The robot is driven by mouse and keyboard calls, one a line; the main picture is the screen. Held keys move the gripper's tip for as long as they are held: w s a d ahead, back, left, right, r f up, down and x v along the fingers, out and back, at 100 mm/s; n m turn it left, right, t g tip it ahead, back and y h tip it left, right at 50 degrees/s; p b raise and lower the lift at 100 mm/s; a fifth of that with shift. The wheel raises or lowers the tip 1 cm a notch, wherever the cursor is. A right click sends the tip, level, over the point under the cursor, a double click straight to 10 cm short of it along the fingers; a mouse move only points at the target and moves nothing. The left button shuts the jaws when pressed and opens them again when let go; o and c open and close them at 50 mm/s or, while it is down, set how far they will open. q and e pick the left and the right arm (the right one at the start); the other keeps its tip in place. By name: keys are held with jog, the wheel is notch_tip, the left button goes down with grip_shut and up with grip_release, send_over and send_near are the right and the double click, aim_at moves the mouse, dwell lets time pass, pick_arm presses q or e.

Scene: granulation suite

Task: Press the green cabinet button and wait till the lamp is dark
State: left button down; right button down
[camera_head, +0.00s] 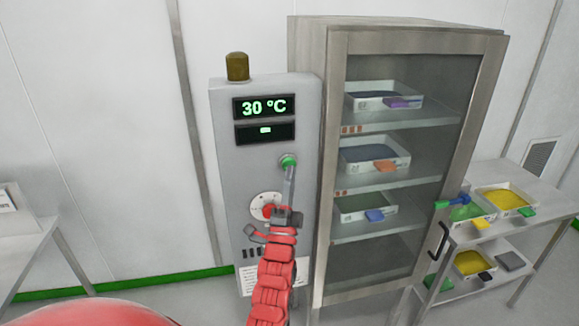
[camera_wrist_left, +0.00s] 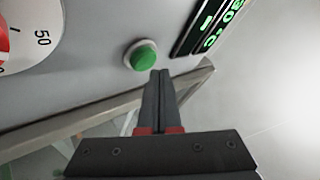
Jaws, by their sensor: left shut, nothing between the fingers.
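The green button (camera_head: 288,161) is on the front of the grey control cabinet (camera_head: 228,175), right of centre. It also shows in the left wrist view (camera_wrist_left: 143,56). My left gripper (camera_head: 290,174) is shut and empty, with its fingertips at the button's lower edge in the head view. In the left wrist view its fingertips (camera_wrist_left: 158,73) are close beside the button; I cannot tell whether they touch it. The lamp (camera_head: 237,67) on top of the cabinet is dull brown with no visible glow. My right gripper is not in view.
The cabinet's display (camera_head: 263,107) reads 30 °C, with a small green mark below. A dial (camera_head: 265,203) with a red centre is below the button. A glass-doored drying cabinet (camera_head: 335,100) holding trays stands close at right. A trolley (camera_head: 545,185) with trays is further right.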

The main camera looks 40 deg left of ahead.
pick_arm(q)
jog(key=shift+w+a+b, duration=0.25)
jog(key=shift+a+b, duration=0.05)
jog(key=shift+w+a+b, duration=0.3)
jog(key=shift+a+b, duration=0.05)
jog(key=shift+b, duration=0.05)
dwell(0.7)
jog(key=shift+s+d, duration=0.1)
dwell(0.3)
jog(key=shift+s+d, duration=0.5)
jog(key=shift+d, duration=0.05)
